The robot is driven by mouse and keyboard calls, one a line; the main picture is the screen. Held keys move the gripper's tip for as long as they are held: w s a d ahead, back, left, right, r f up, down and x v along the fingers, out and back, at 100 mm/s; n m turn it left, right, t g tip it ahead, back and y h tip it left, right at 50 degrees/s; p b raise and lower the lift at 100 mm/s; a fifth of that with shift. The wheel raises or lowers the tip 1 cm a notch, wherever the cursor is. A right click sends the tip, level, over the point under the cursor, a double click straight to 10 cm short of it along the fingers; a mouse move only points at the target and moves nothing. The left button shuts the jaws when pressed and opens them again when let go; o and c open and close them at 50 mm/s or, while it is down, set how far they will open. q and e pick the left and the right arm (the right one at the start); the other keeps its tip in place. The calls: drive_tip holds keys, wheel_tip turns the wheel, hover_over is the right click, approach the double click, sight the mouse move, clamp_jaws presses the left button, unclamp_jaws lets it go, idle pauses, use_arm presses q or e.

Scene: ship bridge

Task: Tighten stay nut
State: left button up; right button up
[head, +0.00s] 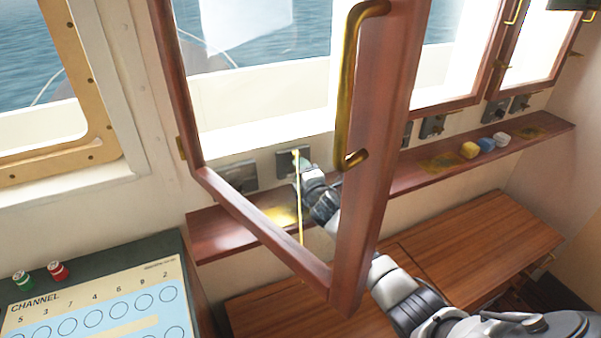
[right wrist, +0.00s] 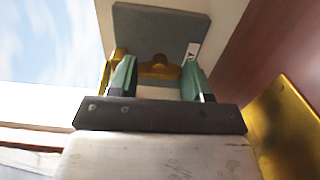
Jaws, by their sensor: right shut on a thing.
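The stay nut (right wrist: 166,72) is a brass piece in front of a grey wall plate (right wrist: 160,25) in the right wrist view. My right gripper (right wrist: 158,80) has its two green fingertips on either side of it, shut on it. In the head view my right gripper (head: 301,162) reaches behind the open wooden window frame (head: 365,130) to the grey plate below the window opening. The nut is too small to make out there. A thin brass stay rod (head: 300,210) hangs down from near the fingertips. My left gripper is not in view.
A brass handle (head: 348,90) stands on the window frame, close to my right arm. A wooden shelf (head: 415,175) below holds yellow, blue and white small items at right. A channel panel (head: 95,305) sits at lower left. The wooden desk (head: 470,235) is clear.

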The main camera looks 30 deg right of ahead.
drive_tip(key=shift+f+m, duration=0.1)
drive_tip(key=shift+m, duration=0.2)
drive_tip(key=o, duration=0.9)
drive_tip(key=shift+s, duration=0.2)
drive_tip(key=s, duration=0.7)
drive_tip(key=s+b, duration=0.1)
drive_tip(key=s, duration=0.2)
drive_tip(key=shift+s+a, duration=0.25)
drive_tip(key=shift+a, duration=0.05)
